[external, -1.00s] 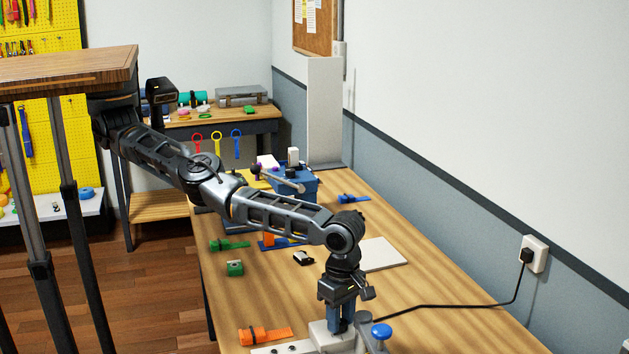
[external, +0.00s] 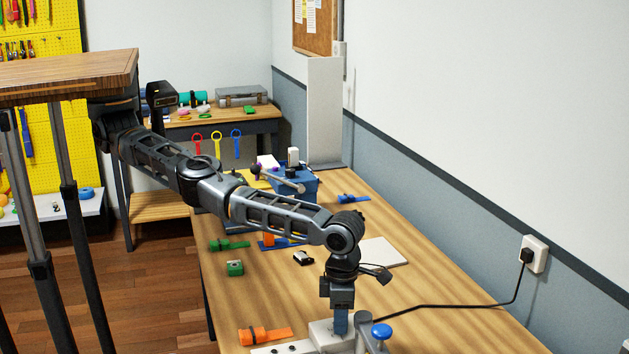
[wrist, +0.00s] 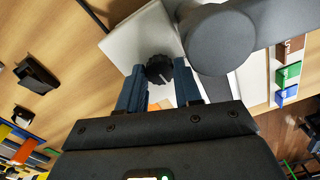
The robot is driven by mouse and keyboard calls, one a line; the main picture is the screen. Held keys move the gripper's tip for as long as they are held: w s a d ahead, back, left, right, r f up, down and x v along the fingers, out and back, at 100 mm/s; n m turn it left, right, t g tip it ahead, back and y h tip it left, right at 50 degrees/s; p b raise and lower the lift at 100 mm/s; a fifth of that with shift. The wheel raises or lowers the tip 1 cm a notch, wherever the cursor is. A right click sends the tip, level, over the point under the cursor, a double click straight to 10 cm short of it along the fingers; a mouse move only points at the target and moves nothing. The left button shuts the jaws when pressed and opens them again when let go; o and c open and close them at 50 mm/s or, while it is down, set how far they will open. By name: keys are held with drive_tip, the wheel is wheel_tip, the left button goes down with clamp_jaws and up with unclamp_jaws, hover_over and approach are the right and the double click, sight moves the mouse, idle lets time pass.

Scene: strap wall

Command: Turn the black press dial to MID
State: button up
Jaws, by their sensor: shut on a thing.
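The black press dial (wrist: 158,69) shows in the wrist view as a ribbed round knob with a pale pointer mark. It sits on the pale press body (wrist: 140,38). My gripper (wrist: 159,75) has its two blue fingers on either side of the dial, shut on it. In the external view my gripper (external: 341,325) points straight down onto the press (external: 322,338) at the table's near end, and its fingers hide the dial. I cannot read any setting labels in either view.
An orange strap roll (external: 262,336) lies to the left. A black cable (external: 440,306) runs to the wall socket (external: 534,254).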

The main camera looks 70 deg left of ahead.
drive_tip(key=shift+n, duration=0.5)
drive_tip(key=o, duration=1)
drive_tip(key=shift+o, duration=0.2)
drive_tip(key=shift+r, duration=3.95)
